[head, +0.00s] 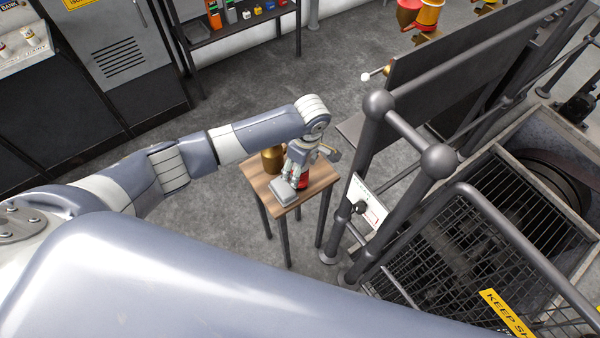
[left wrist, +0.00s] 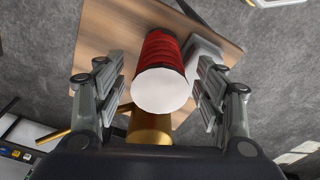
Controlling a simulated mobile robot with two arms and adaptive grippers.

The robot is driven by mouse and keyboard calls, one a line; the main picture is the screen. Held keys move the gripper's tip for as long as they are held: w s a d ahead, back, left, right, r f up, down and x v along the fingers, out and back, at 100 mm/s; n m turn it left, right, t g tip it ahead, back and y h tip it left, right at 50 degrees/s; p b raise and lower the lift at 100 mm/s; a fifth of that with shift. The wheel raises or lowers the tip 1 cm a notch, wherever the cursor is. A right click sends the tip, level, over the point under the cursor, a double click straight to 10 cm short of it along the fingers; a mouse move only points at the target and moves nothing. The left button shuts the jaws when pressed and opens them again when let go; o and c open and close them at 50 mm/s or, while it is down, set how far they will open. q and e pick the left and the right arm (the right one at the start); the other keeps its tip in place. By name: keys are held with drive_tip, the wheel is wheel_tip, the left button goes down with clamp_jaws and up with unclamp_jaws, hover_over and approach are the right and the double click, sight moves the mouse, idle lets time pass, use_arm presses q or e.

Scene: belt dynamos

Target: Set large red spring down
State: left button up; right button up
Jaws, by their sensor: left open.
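The large red spring (head: 303,181), a red coiled cylinder with a white end face, stands on a small wooden table (head: 322,176), mostly hidden by my left gripper in the head view. In the left wrist view the red spring (left wrist: 160,62) lies between the fingers of my left gripper (left wrist: 158,92). The fingers are open, with a gap visible on each side of it. My right gripper is in neither view.
A brass cylinder (head: 271,159) and a grey block (head: 284,192) share the small tabletop with the spring. A dark railing (head: 366,150) and a caged machine stand close on the right. Grey floor (head: 225,240) surrounds the table.

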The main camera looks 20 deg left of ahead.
use_arm(q)
drive_tip(key=c, duration=1.4)
drive_tip(key=shift+r, duration=0.15)
drive_tip(key=shift+c, duration=0.4)
